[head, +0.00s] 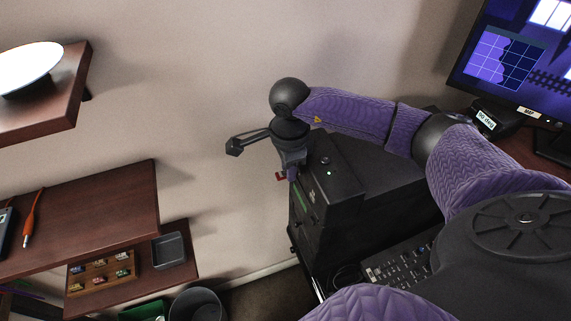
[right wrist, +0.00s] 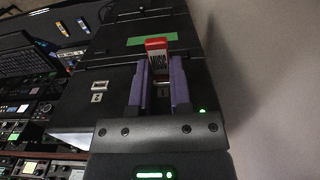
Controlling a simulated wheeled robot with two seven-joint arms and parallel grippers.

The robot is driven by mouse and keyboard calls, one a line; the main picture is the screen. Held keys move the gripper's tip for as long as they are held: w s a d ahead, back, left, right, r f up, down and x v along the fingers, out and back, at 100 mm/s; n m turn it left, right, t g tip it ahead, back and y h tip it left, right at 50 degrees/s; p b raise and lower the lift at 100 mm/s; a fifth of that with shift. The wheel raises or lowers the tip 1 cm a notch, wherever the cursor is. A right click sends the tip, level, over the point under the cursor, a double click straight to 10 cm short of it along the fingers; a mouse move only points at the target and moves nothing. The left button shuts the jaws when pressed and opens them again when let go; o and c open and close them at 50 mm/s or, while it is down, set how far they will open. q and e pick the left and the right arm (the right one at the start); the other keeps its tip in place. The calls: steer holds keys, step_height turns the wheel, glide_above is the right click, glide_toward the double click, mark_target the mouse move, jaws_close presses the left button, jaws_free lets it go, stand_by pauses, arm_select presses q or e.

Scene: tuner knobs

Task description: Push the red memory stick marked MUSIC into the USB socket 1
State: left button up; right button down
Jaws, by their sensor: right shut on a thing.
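The red memory stick (right wrist: 156,46), marked MUSIC, is between the purple fingertips of my right gripper (right wrist: 161,88), which is shut on it. In the head view a small red part of the stick (head: 281,177) shows beside my right gripper (head: 291,174), at the front of the black computer case (head: 335,205). In the right wrist view one USB socket (right wrist: 99,86) with a number label shows left of the fingers; it is empty. The socket area behind the stick and fingers is hidden, so I cannot tell whether the stick touches a socket. My left gripper is not in view.
A green strip (right wrist: 151,40) is on the case near the stick. A keypad (head: 398,264) and a monitor (head: 515,60) are to the right in the head view. Wooden shelves (head: 100,215) and a grey bin (head: 197,304) are at left. The wall stands close beside the case.

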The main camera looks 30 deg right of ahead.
steer(key=shift+c, duration=2.4)
jaws_free()
steer(key=shift+d, duration=0.1)
step_height(320, 180, up, 10)
